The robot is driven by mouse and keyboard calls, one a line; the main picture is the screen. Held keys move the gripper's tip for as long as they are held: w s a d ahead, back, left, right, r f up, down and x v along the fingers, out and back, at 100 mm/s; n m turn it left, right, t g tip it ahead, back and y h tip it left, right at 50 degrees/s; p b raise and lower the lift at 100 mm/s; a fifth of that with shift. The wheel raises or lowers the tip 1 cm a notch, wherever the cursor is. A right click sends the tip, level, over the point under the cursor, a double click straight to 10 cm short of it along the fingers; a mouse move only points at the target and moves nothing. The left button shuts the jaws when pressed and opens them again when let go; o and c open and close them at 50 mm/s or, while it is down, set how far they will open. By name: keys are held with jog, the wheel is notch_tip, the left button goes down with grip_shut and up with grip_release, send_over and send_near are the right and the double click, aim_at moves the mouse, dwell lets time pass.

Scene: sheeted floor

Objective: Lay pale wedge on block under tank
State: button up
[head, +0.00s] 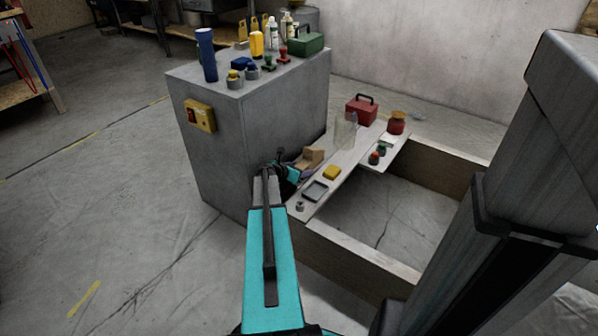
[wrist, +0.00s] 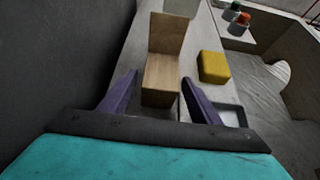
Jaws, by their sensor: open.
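A pale wooden piece with a stepped shape (wrist: 165,70) lies on the grey plank; it also shows in the head view (head: 313,155). I cannot tell whether it is one piece or a wedge against a block. My gripper (wrist: 158,82) is open, with its two purple fingers on either side of the near end of the wood. Contact cannot be made out. In the head view my gripper (head: 288,172) is at the plank's left edge, partly hidden by my arm. A clear upright panel or tank (head: 345,133) stands just beyond the wood.
A yellow block (head: 332,173) and a grey tray (head: 315,191) lie to the right and nearer on the plank. A red toolbox (head: 361,111) and red jar (head: 396,122) stand farther back. A tall grey cabinet (head: 245,135) rises close on the left. An open frame pit lies right.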

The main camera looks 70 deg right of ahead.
jog(key=p+v, duration=0.2)
jog(key=v, duration=0.9)
jog(key=shift+w+a+r+p, duration=0.1)
jog(key=shift+a+r+p, duration=0.05)
jog(key=shift+a+p, duration=0.2)
dwell(0.5)
